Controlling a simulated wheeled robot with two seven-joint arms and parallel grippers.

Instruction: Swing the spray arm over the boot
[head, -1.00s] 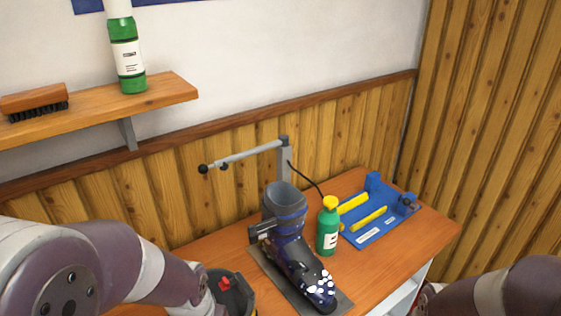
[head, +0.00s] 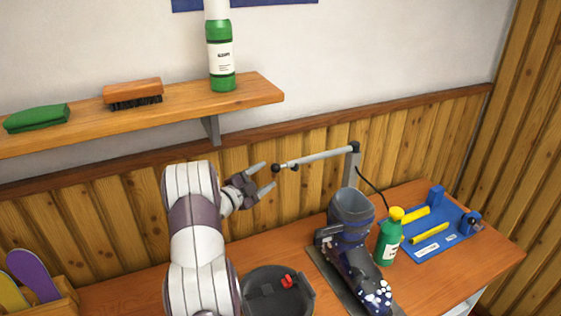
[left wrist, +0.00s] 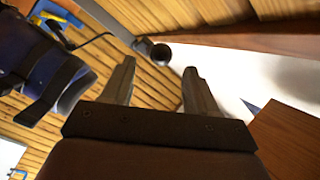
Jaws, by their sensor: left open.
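The spray arm (head: 322,156) is a thin grey bar with a dark knob (head: 277,167) at its left end, hinged on a grey post (head: 351,172) behind the boot. It points left, not over the boot. The dark blue ski boot (head: 350,236) stands on a dark plate and also shows in the left wrist view (left wrist: 40,78). My left gripper (head: 269,176) is open and empty, its fingertips just left of the knob. In the left wrist view the knob (left wrist: 160,54) appears between the fingertips, slightly beyond them. My right gripper is out of view.
A green bottle with yellow cap (head: 389,240) stands right of the boot. A blue fixture with yellow bars (head: 440,243) lies behind it. A dark round bin (head: 262,292) sits left of the boot. A wooden shelf (head: 180,114) with a brush (head: 133,93) and bottle (head: 221,60) hangs above.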

